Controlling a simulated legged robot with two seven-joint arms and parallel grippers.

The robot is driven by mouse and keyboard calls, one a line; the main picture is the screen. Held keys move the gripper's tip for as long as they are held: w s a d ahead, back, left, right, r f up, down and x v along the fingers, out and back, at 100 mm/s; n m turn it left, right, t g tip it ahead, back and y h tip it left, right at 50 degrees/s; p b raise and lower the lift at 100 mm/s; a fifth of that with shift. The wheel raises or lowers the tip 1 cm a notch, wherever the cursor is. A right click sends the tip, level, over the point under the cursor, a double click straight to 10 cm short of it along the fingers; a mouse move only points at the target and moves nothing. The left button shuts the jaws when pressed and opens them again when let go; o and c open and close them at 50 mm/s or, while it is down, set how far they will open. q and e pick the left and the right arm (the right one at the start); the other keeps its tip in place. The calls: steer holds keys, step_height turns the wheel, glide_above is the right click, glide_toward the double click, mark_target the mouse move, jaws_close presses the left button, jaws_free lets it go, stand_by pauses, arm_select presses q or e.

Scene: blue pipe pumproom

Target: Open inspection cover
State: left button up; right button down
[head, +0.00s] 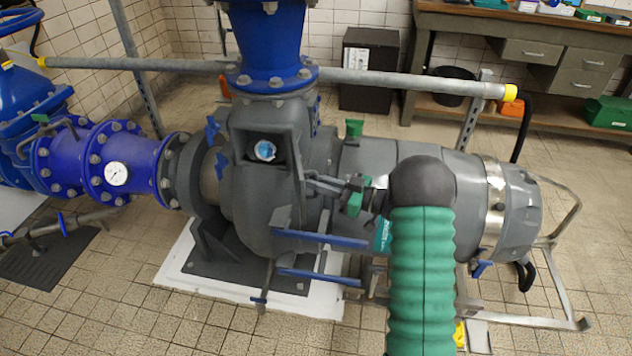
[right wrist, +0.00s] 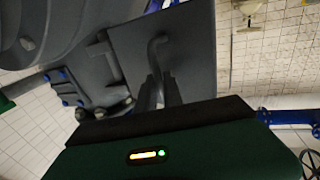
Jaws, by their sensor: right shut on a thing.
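The inspection cover is a grey square plate with a hooked handle (right wrist: 157,48), seen face-on in the right wrist view (right wrist: 190,50). In the head view the cover (head: 298,160) shows nearly edge-on, standing out from the right side of a square opening (head: 263,150) in the grey pump housing. A round blue and white thing shows inside this opening. My right gripper (head: 318,187) comes from the right and is shut on the handle; its fingers also show in the right wrist view (right wrist: 163,92). My left gripper is not in view.
The grey pump (head: 260,215) stands on a white plinth, with blue pipework (head: 130,160) and a gauge (head: 117,173) at left. Blue bars (head: 320,240) lie just below my right gripper. A long grey rail (head: 400,80) runs behind. A workbench (head: 520,50) stands at the back right.

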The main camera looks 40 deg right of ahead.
steer(key=shift+w+r, duration=0.1)
steer(key=shift+w, duration=0.05)
steer(key=c, duration=1.9)
jaws_free()
steer(key=shift+c, duration=0.2)
steer(key=o, duration=0.5)
steer(key=shift+w+f, duration=0.2)
steer(key=shift+f, duration=0.1)
steer(key=shift+c, duration=0.2)
steer(key=shift+s+r, duration=0.1)
steer(key=p+v, duration=0.4)
steer(key=v, duration=1.3)
steer(key=shift+d, duration=0.1)
